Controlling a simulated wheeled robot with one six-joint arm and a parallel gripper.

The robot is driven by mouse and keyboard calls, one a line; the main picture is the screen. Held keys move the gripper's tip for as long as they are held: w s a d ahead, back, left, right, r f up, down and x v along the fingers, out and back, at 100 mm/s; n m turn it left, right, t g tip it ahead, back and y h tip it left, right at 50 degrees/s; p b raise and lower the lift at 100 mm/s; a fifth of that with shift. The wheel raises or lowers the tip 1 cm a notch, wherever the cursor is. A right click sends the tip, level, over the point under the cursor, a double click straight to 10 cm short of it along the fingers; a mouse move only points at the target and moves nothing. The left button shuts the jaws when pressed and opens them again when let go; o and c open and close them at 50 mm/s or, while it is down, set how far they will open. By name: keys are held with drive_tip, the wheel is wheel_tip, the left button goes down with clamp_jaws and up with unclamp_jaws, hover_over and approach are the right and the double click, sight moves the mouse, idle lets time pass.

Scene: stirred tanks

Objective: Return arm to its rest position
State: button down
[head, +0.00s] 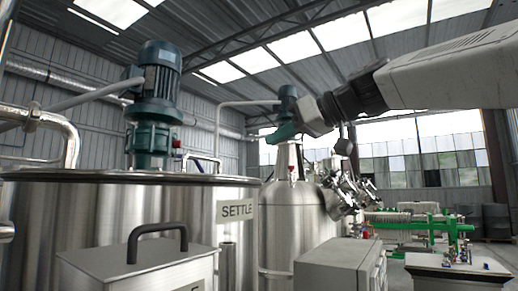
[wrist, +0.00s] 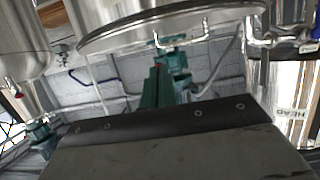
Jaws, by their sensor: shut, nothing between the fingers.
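My arm reaches in from the upper right of the head view, with a grey link and a dark wrist joint. My gripper (head: 277,136) is at its left end, with teal fingers in front of the upper part of a second tank. The gripper is shut and holds nothing. In the wrist view the teal fingers (wrist: 157,86) stand close together above the dark, screwed edge of the hand. No object touches the fingers in either view.
A steel tank labelled SETTLE (head: 235,240) with a teal motor (head: 158,85) fills the left. A grey lidded box (head: 140,265) stands before it. A second steel tank (head: 290,220) and a grey cabinet (head: 342,268) stand mid-view. Green-framed equipment (head: 420,228) is behind right.

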drive_tip(key=shift+v, duration=0.9)
drive_tip(key=shift+f, duration=0.1)
drive_tip(key=s+d+f+m+g+h, duration=0.2)
drive_tip(key=s+d+f+m+h, duration=0.15)
drive_tip(key=f, duration=0.75)
drive_tip(key=s+d+f+m+g+h, duration=0.1)
drive_tip(key=s+d+f+m+h, duration=0.2)
drive_tip(key=f, duration=0.8)
drive_tip(key=s+d+f+m+g+h, duration=0.2)
drive_tip(key=s+d+f, duration=0.4)
drive_tip(key=s+f, duration=0.4)
drive_tip(key=s+d+f+m+g+h, duration=0.1)
drive_tip(key=s+d+f+m+h, duration=0.2)
drive_tip(key=s+d+f, duration=0.4)
drive_tip(key=s+f, duration=0.3)
drive_tip(key=f, duration=0.4)
drive_tip(key=shift+d+g, duration=0.3)
drive_tip(key=shift+g, duration=0.1)
